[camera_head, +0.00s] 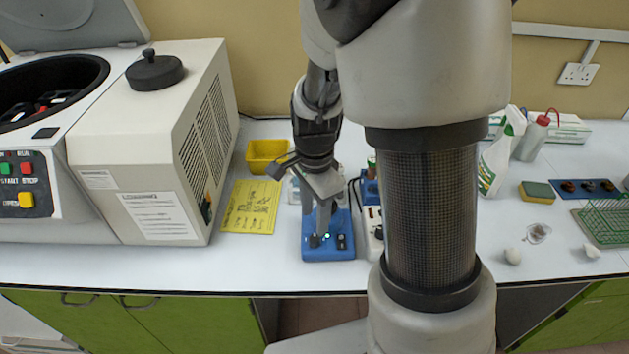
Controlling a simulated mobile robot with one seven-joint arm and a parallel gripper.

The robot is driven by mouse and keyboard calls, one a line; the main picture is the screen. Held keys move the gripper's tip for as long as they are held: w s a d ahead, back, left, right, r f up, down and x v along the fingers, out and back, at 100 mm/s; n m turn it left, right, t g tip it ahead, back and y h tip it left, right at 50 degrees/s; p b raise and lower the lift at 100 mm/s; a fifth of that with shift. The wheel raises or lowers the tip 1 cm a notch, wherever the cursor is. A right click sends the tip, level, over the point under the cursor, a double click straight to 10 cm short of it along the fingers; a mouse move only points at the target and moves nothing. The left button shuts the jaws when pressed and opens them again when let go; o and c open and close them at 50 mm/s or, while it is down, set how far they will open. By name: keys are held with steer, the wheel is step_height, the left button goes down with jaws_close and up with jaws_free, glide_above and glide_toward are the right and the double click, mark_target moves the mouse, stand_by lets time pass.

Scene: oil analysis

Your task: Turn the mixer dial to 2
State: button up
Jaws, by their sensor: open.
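The mixer (329,254) is a small blue box near the front edge of the white bench. Its front carries a small black dial (314,241) on the left and a black switch-like part (342,242) on the right. My gripper (317,228) points down over the left side of the mixer, with its fingers at or just above the dial. It is open. I cannot tell whether the fingers touch the dial, and its marking is too small to read. My gripper hides the back part of the mixer.
A large centrifuge-like machine (192,120) fills the left. A yellow note (250,207) and a yellow tray (265,154) lie left of the mixer. A white power strip (373,232) is close on its right. A spray bottle (498,152) and sponge (537,191) stand farther right.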

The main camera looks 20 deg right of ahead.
step_height(320, 180, up, 10)
steer(key=shift+p, duration=0.4)
steer(key=shift+r, duration=0.15)
